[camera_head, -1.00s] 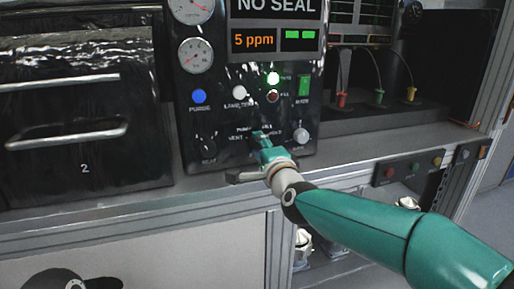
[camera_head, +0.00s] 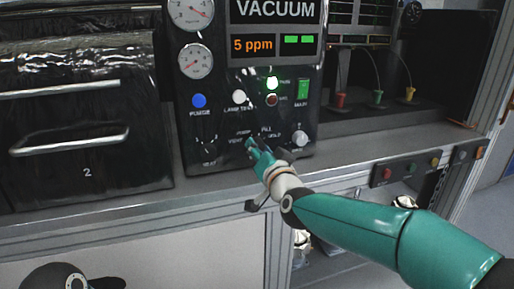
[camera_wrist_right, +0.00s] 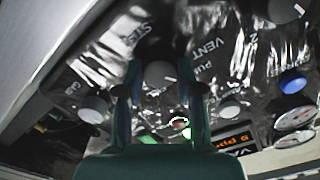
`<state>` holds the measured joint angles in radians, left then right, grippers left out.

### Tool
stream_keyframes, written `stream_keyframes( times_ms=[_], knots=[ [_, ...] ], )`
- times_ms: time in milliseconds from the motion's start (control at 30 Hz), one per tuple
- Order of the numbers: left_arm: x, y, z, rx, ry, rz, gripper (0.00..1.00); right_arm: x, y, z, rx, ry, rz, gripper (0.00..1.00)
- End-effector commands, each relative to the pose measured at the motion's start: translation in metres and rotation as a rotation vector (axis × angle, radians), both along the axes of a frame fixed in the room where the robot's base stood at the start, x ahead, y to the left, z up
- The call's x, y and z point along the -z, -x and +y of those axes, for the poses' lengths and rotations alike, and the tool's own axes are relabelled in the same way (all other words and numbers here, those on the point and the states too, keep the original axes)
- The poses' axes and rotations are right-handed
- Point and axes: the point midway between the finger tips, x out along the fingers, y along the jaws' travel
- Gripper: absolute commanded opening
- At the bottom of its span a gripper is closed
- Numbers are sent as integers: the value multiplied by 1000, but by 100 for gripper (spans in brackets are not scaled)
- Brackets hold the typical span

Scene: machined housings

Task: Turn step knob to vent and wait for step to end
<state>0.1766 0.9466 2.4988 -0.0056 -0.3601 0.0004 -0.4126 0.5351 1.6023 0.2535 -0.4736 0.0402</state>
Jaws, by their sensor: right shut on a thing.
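The step knob (camera_wrist_right: 160,73) is a pale round knob between my right fingers in the wrist view. My right gripper (camera_wrist_right: 160,84) is shut on it; in the head view the gripper (camera_head: 252,148) is at the panel's lower middle and hides the knob. The printed word VENT (camera_wrist_right: 208,46) shows beside the fingers in the wrist view. I cannot tell where the knob's pointer stands. The display (camera_head: 275,14) on the black control panel (camera_head: 222,120) reads VACUUM, with 5 ppm in orange and two green bars. My left gripper is in neither view.
A blue purge button (camera_head: 199,101), a white lamp-test button (camera_head: 239,98), a lit green lamp (camera_head: 272,84) and a green main switch (camera_head: 303,90) sit above the gripper. A dark knob (camera_head: 208,148) and a pale knob (camera_head: 300,138) flank it. Drawers (camera_head: 80,145) stand left.

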Motion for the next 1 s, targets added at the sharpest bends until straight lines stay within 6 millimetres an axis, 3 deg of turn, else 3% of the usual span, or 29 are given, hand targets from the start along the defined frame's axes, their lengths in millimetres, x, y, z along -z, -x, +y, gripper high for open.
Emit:
stream_keyframes(
  times_ms=[500, 1000],
  knots=[
    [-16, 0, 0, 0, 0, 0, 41, 6, 0, 0, -6, 426, -124, 3],
    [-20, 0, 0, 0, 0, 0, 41, 6, 1, 1, -7, 578, -175, 3]
  ],
)
